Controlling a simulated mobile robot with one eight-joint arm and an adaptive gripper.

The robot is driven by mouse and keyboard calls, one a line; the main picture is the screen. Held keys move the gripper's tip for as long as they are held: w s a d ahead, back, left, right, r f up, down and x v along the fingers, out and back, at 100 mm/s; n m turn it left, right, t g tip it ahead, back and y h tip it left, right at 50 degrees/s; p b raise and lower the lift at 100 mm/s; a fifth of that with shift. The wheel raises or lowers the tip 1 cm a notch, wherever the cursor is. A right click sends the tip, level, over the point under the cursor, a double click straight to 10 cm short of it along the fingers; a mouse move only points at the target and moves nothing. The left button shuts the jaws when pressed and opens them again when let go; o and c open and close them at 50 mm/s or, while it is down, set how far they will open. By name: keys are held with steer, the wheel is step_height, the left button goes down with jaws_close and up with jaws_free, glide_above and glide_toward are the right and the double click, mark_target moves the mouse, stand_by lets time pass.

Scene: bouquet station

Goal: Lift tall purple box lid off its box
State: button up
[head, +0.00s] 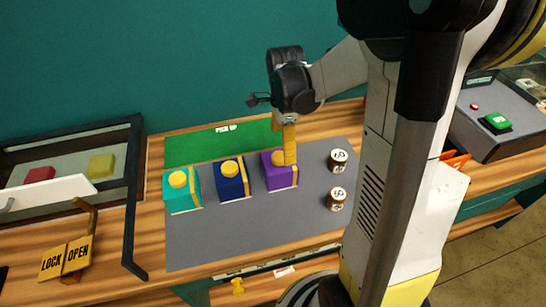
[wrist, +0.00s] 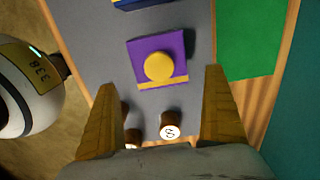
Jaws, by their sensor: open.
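The purple box (head: 281,178) stands on the grey mat, with a yellow stripe down its side. Its lid, purple with a round yellow knob, is on top; in the wrist view the lid (wrist: 175,45) is seen from above. My gripper (head: 290,160) is pointed down over the box, and its yellow fingers hide part of the knob in the head view. In the wrist view my gripper (wrist: 160,82) is open and empty. Its fingers are spread wider than the knob, which shows a little beyond the fingertips. I cannot tell the height gap.
A blue box (head: 232,180) and a teal box (head: 181,191), both with yellow knobs, stand left of the purple box on the grey mat (head: 250,237). Two small brown jars (head: 338,160) stand to its right. A green panel (head: 220,146) lies behind.

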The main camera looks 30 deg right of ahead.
mark_target(281, 156)
step_height(281, 156, down, 7)
steer(key=shift+a+f+b, duration=0.1)
steer(key=shift+f+b, duration=0.1)
steer(key=shift+b, duration=0.8)
steer(key=shift+c, duration=0.3)
steer(key=c, duration=0.9)
